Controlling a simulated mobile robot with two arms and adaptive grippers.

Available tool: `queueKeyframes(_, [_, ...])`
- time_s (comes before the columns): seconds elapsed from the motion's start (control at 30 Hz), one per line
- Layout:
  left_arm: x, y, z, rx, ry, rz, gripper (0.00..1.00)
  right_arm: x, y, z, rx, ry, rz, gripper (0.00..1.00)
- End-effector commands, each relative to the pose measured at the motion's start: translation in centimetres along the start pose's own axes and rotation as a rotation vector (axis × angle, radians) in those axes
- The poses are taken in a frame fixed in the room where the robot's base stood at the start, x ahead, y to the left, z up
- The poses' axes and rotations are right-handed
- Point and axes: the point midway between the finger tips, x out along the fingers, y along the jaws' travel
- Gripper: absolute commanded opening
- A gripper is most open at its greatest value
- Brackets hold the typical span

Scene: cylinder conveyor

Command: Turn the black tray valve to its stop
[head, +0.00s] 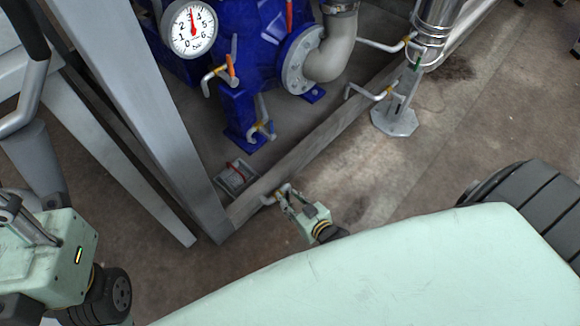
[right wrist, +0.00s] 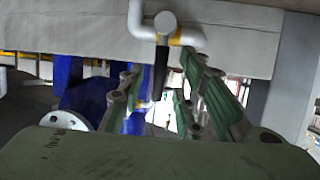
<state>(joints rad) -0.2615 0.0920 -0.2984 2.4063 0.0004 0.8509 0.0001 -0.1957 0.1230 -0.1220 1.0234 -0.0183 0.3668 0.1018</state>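The black tray valve handle (right wrist: 160,70) hangs from a white pipe fitting with yellow bands (right wrist: 166,24) in the right wrist view. My right gripper (right wrist: 162,78) is open, with one green-padded finger on each side of the handle. I cannot tell whether either finger touches it. In the head view my right gripper (head: 283,198) is at the small pipe (head: 270,198) on the frame's lower beam; the black handle is too small to make out there. My left gripper (head: 14,212) is at the left edge, partly cut off, clear of the valve.
A grey metal beam (head: 310,147) runs above the valve. Behind it stand a blue pump (head: 250,45) and a round gauge (head: 190,27). A steel post with a foot plate (head: 394,120) stands to the right. Brown floor (head: 400,185) is free in front of the beam.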

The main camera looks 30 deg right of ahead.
Motion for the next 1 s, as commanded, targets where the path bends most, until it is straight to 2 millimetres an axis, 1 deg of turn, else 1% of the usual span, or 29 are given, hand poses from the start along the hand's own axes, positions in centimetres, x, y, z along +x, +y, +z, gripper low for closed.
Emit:
queueKeyframes(0.3, [0.0, 0.0, 0.0, -0.001, 0.000, 0.000, 0.40, -4.8, 0.0, 0.1, -0.001, -0.003, 0.000, 0.31])
queueKeyframes(0.43, [0.0, 0.0, -0.1, -0.001, 0.000, 0.000, 0.40, -6.2, 0.1, 0.1, -0.002, -0.003, 0.000, 0.31])
queueKeyframes(0.6, [0.0, 0.0, -0.1, -0.001, 0.000, 0.000, 0.40, -6.9, 0.1, 0.1, -0.002, -0.002, 0.000, 0.31])
queueKeyframes(1.0, [0.0, 0.1, -0.1, -0.001, 0.000, 0.000, 0.40, -6.9, 0.1, 0.1, -0.002, -0.002, 0.000, 0.31])
